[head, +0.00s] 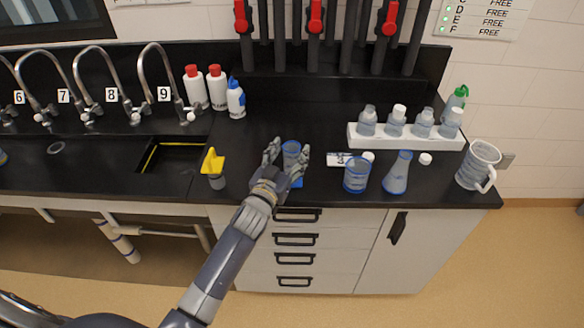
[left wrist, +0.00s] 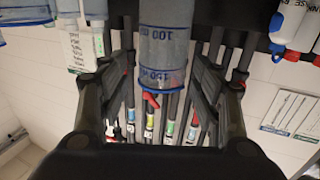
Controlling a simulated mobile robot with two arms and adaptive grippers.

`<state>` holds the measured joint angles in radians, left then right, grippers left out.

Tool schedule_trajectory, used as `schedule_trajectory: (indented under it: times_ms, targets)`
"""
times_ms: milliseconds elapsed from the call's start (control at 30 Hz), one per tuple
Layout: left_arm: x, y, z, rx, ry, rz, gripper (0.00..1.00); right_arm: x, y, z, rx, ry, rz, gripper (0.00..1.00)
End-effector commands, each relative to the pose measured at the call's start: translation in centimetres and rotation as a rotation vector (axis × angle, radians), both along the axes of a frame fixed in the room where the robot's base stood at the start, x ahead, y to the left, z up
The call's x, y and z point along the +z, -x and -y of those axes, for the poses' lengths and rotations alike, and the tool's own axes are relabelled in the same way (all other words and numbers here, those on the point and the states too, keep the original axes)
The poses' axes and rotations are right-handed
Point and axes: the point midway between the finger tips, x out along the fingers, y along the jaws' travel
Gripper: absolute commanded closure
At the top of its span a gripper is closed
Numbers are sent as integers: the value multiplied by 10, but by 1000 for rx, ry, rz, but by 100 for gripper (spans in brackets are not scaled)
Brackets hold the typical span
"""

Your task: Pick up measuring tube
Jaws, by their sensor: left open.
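The measuring tube (head: 291,150) is a clear cylinder with blue marks. It stands on a blue base near the front of the black counter in the head view. My left gripper (head: 287,160) is open, with one finger on each side of the tube. In the left wrist view the tube (left wrist: 165,45) shows large, with blue graduation lines, between the open fingers (left wrist: 163,85). I cannot tell whether either finger touches it. My right gripper is not in view.
A yellow-topped container (head: 214,168) stands left, beside the sink (head: 172,157). A white rack (head: 405,138) holds several bottles behind. The counter behind the tube is clear.

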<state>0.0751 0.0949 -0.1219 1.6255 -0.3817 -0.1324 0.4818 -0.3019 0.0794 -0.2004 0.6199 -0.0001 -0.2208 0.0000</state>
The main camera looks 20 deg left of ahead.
Motion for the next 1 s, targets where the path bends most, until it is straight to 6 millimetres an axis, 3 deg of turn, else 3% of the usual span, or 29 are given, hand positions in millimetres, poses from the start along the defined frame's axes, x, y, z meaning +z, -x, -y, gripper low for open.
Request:
schedule_trajectory:
  times_ms: [200,467,700,1000]
  targets:
    - [1,-19,2,0,0,0,41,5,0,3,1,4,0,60]
    - [0,-21,2,0,0,0,41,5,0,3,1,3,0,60]
    - [0,-20,1,0,0,0,88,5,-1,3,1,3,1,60]
    - [0,-20,1,0,0,0,88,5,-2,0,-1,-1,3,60]
